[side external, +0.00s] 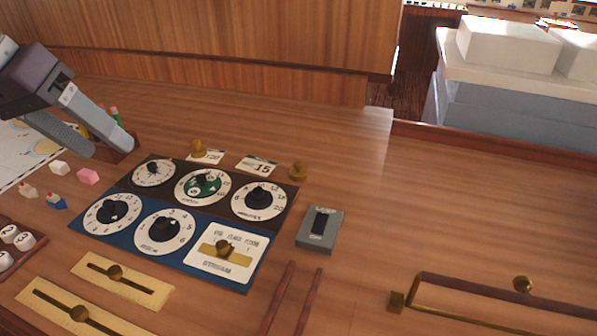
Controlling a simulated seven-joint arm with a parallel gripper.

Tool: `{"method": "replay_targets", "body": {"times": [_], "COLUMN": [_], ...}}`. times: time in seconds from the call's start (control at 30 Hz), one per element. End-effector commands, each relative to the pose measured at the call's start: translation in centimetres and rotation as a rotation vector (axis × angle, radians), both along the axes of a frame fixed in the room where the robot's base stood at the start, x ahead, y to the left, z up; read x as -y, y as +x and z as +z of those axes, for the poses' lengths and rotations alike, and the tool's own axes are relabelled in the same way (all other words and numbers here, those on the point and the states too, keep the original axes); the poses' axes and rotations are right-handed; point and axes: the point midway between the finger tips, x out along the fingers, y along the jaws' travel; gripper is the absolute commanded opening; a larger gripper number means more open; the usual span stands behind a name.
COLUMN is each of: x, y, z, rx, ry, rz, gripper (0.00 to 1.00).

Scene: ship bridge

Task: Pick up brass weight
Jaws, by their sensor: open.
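Dial panels (165,205) fill the middle. Brass slider strips (127,279) lie in front. A grey switch box (320,229) and a brass rail (470,312) are to the right. Small coloured pieces (88,176) and a pencil holder (122,153) are at left. The right wooden surface is mostly clear.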

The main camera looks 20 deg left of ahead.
Motion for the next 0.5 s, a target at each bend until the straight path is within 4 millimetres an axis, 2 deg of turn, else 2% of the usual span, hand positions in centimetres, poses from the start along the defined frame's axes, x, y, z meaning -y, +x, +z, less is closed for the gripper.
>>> {"method": "replay_targets", "body": {"times": [0.03,0.1,0.17,0.2,0.3,0.4,0.5], "x": [0.9,2.2,3.7,4.9,8.6,12.4,15.2], "y": [4.1,9.9,14.7,17.6,23.3,26.7,28.1], "z": [-0.8,-2.3,-4.3,-5.9,-10.1,-13.7,-16.0], "rx": [-0.024,-0.033,-0.029,-0.017,0.033,0.091,0.132], "ry": [-0.014,-0.015,0.009,0.037,0.126,0.207,0.256], "rz": [0.017,0.053,0.074,0.082,0.067,0.021,-0.022], "gripper": [0.65,0.65,0.65,0.65,0.65,0.65,0.65]}}
